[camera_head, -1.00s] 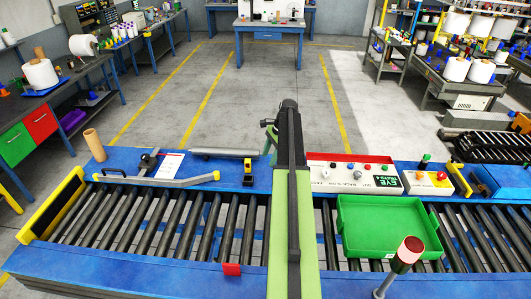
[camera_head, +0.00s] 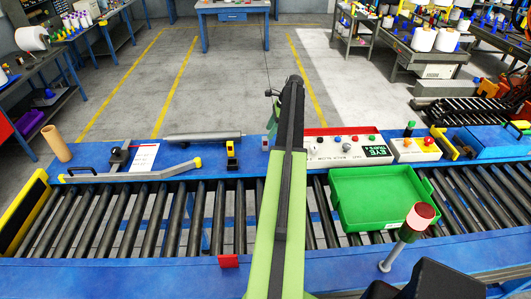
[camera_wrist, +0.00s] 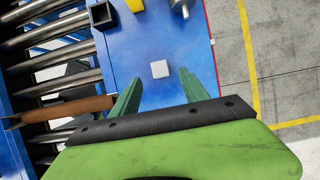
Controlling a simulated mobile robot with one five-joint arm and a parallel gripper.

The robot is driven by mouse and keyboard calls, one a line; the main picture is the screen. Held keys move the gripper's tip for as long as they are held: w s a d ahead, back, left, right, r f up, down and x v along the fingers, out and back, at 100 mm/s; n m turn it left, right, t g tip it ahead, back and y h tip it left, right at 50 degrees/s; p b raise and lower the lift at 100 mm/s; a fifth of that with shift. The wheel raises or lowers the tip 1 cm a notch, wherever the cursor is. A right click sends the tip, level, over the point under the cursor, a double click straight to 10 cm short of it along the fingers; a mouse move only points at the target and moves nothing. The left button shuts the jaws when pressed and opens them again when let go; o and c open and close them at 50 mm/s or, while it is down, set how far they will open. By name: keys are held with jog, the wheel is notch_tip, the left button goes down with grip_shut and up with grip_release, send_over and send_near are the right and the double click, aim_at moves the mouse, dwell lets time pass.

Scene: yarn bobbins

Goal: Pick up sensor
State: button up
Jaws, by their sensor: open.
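A small yellow-and-black device (camera_head: 232,155) stands on the blue conveyor edge in the head view; it looks like the sensor, but I cannot be sure. A yellow part (camera_wrist: 135,5) shows at the top edge of the wrist view, perhaps the same device. My gripper (camera_wrist: 160,76) is open, with two green fingers spread over the blue surface and nothing held. A small white square (camera_wrist: 160,69) lies on that surface and shows between the fingertips. In the head view my arm largely hides the gripper.
A control panel (camera_head: 345,146) and a green tray (camera_head: 380,228) are right of my arm. A red-topped post (camera_head: 408,236) stands in front. A grey bar (camera_head: 130,175), a metal cylinder (camera_head: 205,136) and a cardboard tube (camera_head: 57,145) are at left. Rollers fill the conveyor.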

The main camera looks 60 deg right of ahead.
aim_at(263, 144)
jog(key=b+x, duration=0.2)
jog(key=x, duration=0.2)
jog(key=shift+s+f, duration=0.1)
jog(key=shift+f+b, duration=0.15)
jog(key=shift+b, duration=0.15)
jog(key=b+x, duration=0.4)
jog(key=x, duration=0.1)
jog(key=shift+f+b, duration=0.1)
jog(key=shift+b, duration=0.3)
jog(key=shift+r, duration=0.2)
jog(key=shift+c, duration=0.4)
grip_shut()
